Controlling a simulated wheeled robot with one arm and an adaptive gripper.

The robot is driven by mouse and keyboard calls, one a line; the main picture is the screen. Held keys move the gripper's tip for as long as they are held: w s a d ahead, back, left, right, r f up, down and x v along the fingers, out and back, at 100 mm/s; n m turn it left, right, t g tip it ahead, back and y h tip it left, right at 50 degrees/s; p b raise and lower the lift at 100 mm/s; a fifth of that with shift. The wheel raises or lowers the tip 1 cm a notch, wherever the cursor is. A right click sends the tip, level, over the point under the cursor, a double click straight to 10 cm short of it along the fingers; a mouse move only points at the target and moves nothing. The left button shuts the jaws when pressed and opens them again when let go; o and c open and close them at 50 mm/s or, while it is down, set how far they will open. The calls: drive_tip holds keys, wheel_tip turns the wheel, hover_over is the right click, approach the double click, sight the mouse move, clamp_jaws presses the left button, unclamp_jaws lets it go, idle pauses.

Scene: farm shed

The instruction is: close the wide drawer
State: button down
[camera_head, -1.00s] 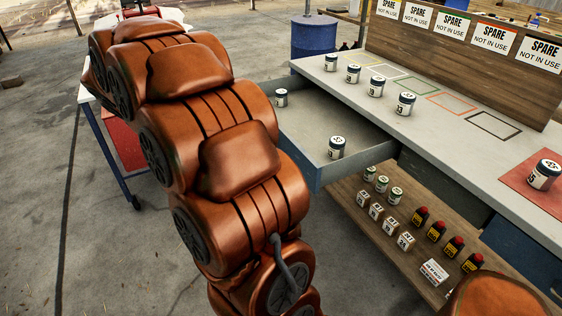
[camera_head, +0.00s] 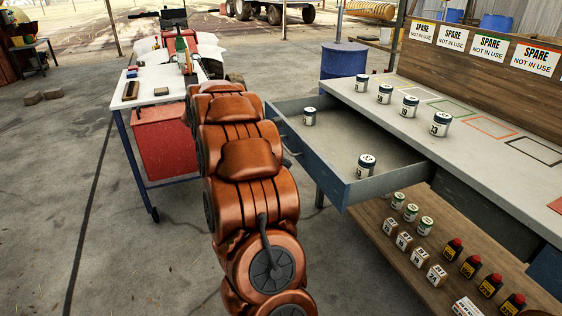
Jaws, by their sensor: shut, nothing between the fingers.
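The wide drawer (camera_head: 318,170) stands pulled out from the left side of the grey-topped bench (camera_head: 470,155). Its blue front faces my arm, and part of a handle shows beside the arm. Two white-labelled jars stand inside, one at the far end (camera_head: 309,117) and one near the near corner (camera_head: 366,166). My arm reaches up the middle of the picture, left of the drawer front. My gripper cannot be made out; the arm's own links appear to hide it. Whether the arm touches the drawer front cannot be told.
Several jars stand on the bench top, by coloured outlines. A lower shelf (camera_head: 408,262) holds small jars, boxes and dark red-capped bottles. A blue barrel (camera_head: 344,62) stands behind the drawer. A cart with a red bin (camera_head: 163,140) is left of my arm. Floor between is clear.

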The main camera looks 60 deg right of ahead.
sight(314, 171)
drive_tip(key=x, duration=0.5)
drive_tip(key=d+r+x, duration=0.1)
drive_tip(key=x, duration=0.1)
drive_tip(key=shift+s+d+f+b, duration=0.15)
drive_tip(key=shift+s+d+b, duration=0.05)
drive_tip(key=shift+s+b, duration=0.25)
drive_tip(key=shift+s+d, duration=0.4)
drive_tip(key=shift+d, duration=0.25)
